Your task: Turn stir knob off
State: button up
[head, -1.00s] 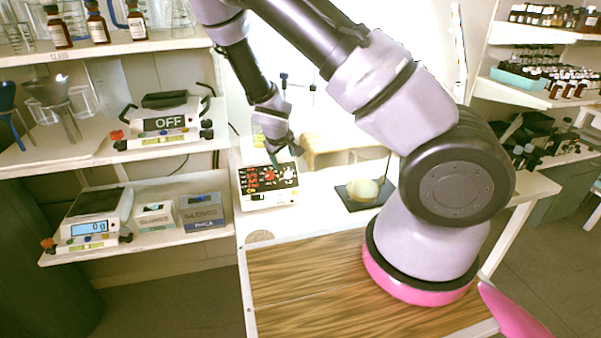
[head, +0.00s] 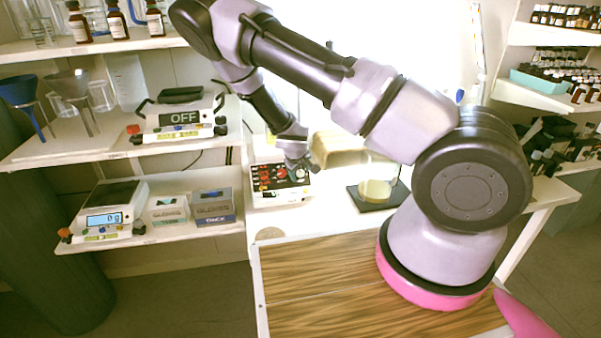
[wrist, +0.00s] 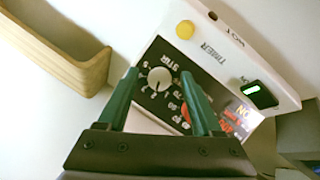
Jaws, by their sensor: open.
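The hot-plate stirrer (head: 279,199) is a white box with a black and red control panel, standing on the white bench in the head view. In the wrist view its panel shows at a tilt, with a round pale stir knob (wrist: 160,78) beside the "STIR" lettering. My gripper (wrist: 159,73) is open, its two green fingers on either side of the knob in the picture. I cannot tell whether they touch it. In the head view my gripper (head: 298,166) is over the right part of the panel and its fingertips are hard to make out.
The wrist view also shows a yellow button (wrist: 185,29), a green-lit switch (wrist: 258,92), a partly hidden red knob and a wooden tray-like object (wrist: 55,45). In the head view, a beaker (head: 376,189) stands on a black plate right of the stirrer. Shelves with scales (head: 110,208) stand left.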

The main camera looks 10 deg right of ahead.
grip_shut()
dwell(0.3)
jog(key=n+t+h, duration=0.1)
jog(key=n, duration=0.2)
jog(key=shift+s+a+n, duration=0.1)
jog(key=shift+n, duration=0.2)
jog(key=n+t+h, duration=0.1)
jog(key=n, duration=0.2)
jog(key=shift+f, duration=0.1)
jog(key=n+t, duration=0.1)
jog(key=n, duration=0.3)
jog(key=shift+s+f+t+h, duration=0.1)
jog(key=shift+t+h, duration=0.3)
jog(key=shift+n+t, duration=0.7)
jog(key=shift+n, duration=1.6)
